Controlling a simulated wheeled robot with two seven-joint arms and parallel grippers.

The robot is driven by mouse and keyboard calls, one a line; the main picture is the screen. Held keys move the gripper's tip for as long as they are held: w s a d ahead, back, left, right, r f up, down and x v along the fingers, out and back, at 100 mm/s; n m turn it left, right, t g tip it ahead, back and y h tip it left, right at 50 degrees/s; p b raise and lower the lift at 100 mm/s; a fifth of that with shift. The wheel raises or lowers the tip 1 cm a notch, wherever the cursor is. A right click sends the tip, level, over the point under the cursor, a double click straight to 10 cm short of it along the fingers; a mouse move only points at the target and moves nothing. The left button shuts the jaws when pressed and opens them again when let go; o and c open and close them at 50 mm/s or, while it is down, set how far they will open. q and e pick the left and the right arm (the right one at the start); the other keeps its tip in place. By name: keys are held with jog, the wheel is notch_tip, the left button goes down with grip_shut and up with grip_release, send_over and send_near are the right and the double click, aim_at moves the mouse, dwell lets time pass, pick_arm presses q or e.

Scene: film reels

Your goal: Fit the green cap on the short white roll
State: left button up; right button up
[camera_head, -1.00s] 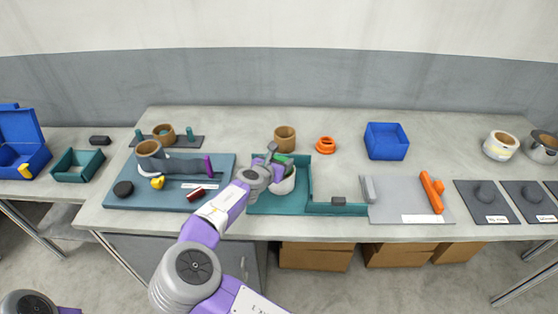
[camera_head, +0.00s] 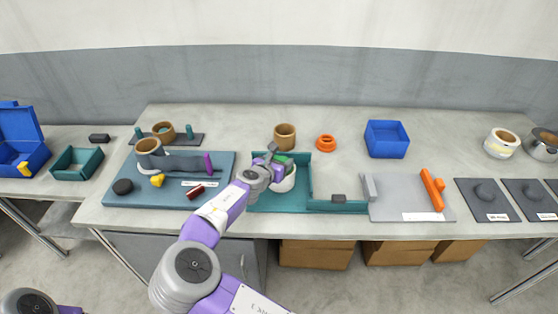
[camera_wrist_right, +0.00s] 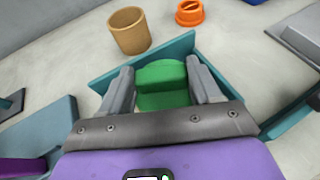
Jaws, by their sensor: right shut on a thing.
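My right gripper (camera_wrist_right: 162,88) is shut on the green cap (camera_wrist_right: 160,75), with a grey finger on each side of it in the right wrist view. In the head view the green cap (camera_head: 283,159) sits at the top of the short white roll (camera_head: 287,183), mostly behind my gripper. I cannot tell whether the cap is seated or only held over the roll. The white roll stands in the teal corner tray (camera_head: 336,207) and is hidden in the right wrist view. My left gripper is not in view; only part of my left arm shows at the lower left.
A brown roll (camera_head: 285,136) and an orange ring (camera_head: 326,143) stand behind the tray. A blue bin (camera_head: 387,139) is at the back. A blue-grey board (camera_head: 222,172) with several parts lies left, and a grey board (camera_head: 400,190) with an orange bar lies right.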

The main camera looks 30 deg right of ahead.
jog(key=o, duration=0.8)
jog(key=p+v, duration=0.5)
jog(key=v, duration=0.6)
dwell(0.5)
